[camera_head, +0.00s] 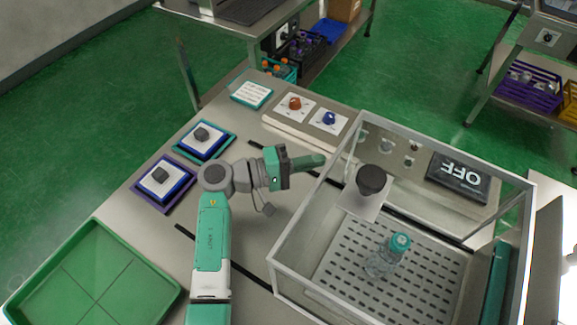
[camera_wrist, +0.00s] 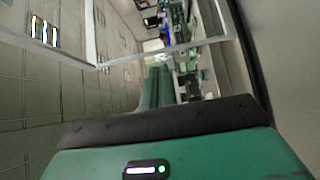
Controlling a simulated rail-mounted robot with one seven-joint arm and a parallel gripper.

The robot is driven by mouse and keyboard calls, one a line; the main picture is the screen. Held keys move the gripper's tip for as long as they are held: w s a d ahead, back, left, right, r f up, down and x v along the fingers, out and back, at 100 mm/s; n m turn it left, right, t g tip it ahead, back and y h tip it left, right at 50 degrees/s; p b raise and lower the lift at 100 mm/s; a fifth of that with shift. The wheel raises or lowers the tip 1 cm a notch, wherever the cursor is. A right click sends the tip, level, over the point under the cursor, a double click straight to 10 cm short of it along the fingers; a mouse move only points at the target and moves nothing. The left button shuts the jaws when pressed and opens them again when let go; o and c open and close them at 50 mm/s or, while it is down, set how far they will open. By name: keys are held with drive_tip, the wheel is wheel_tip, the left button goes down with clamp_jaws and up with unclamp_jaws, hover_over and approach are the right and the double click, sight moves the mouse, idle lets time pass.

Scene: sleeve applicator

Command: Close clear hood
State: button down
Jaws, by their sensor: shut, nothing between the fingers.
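The clear hood (camera_head: 313,206) has a pale frame and see-through panels, around a slotted metal bed at the right of the head view. I cannot tell how far open it is. My gripper (camera_head: 316,161) is shut and empty, with its green fingers pointing right, close to the hood's upper left frame edge. Contact cannot be made out. In the wrist view my gripper (camera_wrist: 159,78) points away from the camera, and pale bars of the hood frame (camera_wrist: 91,35) show beside and beyond it. A clear bottle with a teal cap (camera_head: 400,242) stands upright on the bed.
Orange (camera_head: 295,103) and blue (camera_head: 329,118) knobs sit on white plates at the back. A green tray (camera_head: 92,277) lies front left.

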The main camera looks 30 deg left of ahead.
drive_tip(key=d, duration=0.3)
drive_tip(key=shift+d, duration=0.15)
drive_tip(key=shift+d, duration=0.1)
drive_tip(key=d+p, duration=0.1)
drive_tip(key=d, duration=0.3)
drive_tip(key=shift+p, duration=0.4)
drive_tip(key=shift+a+f, duration=0.1)
drive_tip(key=shift+a, duration=0.1)
